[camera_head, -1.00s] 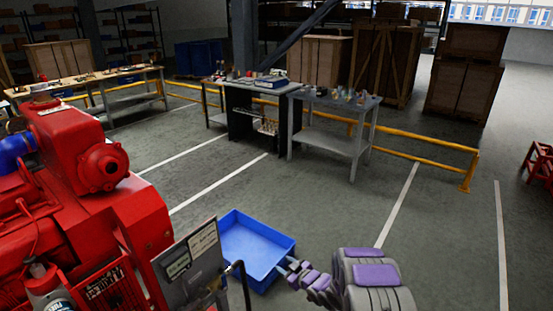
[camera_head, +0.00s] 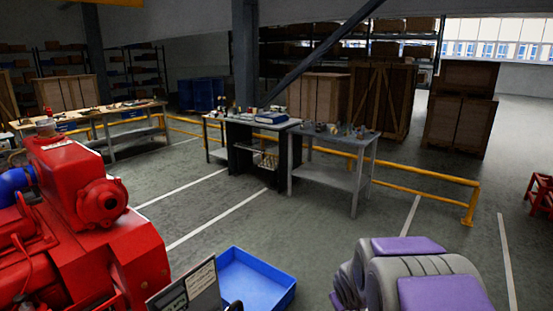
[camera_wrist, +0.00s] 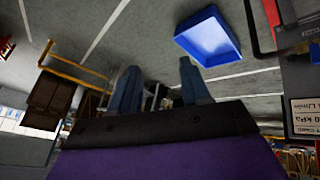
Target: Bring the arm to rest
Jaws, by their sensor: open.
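My arm (camera_head: 415,275), grey with purple panels, is folded at the bottom right of the head view. My gripper cannot be made out there. In the wrist view, which is turned nearly upside down, my gripper (camera_wrist: 160,78) shows two dark fingers standing apart with nothing between them. The fingers touch nothing that I can see.
A red diesel pumpset (camera_head: 95,225) stands at the left, with a label panel (camera_head: 185,290) at its right edge. A blue tray (camera_head: 262,258) lies on the floor between it and my arm. Workbenches (camera_head: 350,135) and a yellow rail (camera_head: 430,178) stand beyond open floor.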

